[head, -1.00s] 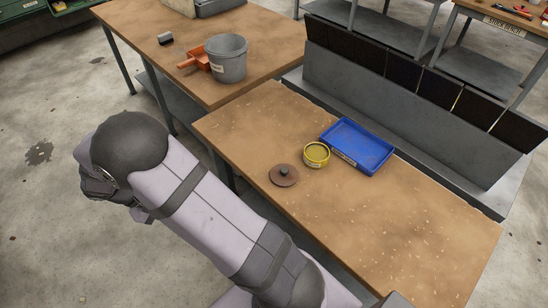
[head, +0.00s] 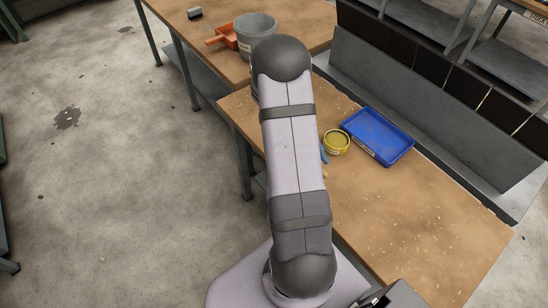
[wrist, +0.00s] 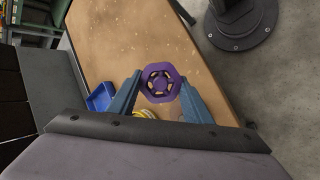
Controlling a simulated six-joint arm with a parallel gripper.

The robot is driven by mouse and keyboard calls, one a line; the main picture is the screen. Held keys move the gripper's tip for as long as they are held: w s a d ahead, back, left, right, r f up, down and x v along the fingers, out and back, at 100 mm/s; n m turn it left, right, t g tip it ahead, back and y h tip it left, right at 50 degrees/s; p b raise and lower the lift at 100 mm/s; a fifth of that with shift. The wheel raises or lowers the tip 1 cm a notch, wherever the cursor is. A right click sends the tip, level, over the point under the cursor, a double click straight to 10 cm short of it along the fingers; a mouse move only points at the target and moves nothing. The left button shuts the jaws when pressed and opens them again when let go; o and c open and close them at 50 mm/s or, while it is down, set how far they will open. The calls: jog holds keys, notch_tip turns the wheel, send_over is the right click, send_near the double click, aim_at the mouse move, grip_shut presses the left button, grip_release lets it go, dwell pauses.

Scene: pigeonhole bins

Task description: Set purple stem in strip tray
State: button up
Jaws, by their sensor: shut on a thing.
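My gripper (wrist: 161,80) is shut on the purple stem (wrist: 159,92) in the wrist view. The stem shows end-on, as a purple hexagonal shape with a dark ringed centre, between two blue-grey fingers. In the head view my arm hides the stem and most of the gripper; only a bit of blue finger (head: 323,153) shows at the arm's right edge. A shallow blue tray (head: 378,137), with a label too small to read, lies on the wooden bench; it looks empty. It also shows left of the gripper in the wrist view (wrist: 101,97).
A yellow round tin (head: 336,142) stands left of the tray. A row of dark pigeonholes (head: 445,75) stands behind the bench (head: 430,215). A grey bucket (head: 256,32) and orange dustpan (head: 222,38) are on the other bench. The bench right of the tray is clear.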

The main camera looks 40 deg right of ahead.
jog(key=s+d+m+y+p, duration=0.1)
jog(key=s+d, duration=0.5)
jog(key=d, duration=0.4)
jog(key=s+d+m+p, duration=0.1)
jog(key=s+d+m, duration=0.1)
jog(key=s+d, duration=0.5)
jog(key=w+d+r+n+t+h, duration=0.2)
jog(key=w+d+n, duration=0.3)
jog(key=d+n, duration=0.1)
jog(key=w+d+r+n+t+h, duration=0.2)
jog(key=w+d+r+n, duration=0.1)
jog(key=w+d+n, duration=0.3)
jog(key=shift+w+d+r+n+t+h, duration=0.2)
jog(key=shift+w+d+n+t+h, duration=0.15)
jog(key=shift+d, duration=0.9)
jog(key=shift+f, duration=0.15)
jog(key=shift+f+b, duration=3.45)
jog(key=shift+f, duration=1.05)
jog(key=shift+f+b, duration=0.4)
jog(key=shift+b, duration=0.05)
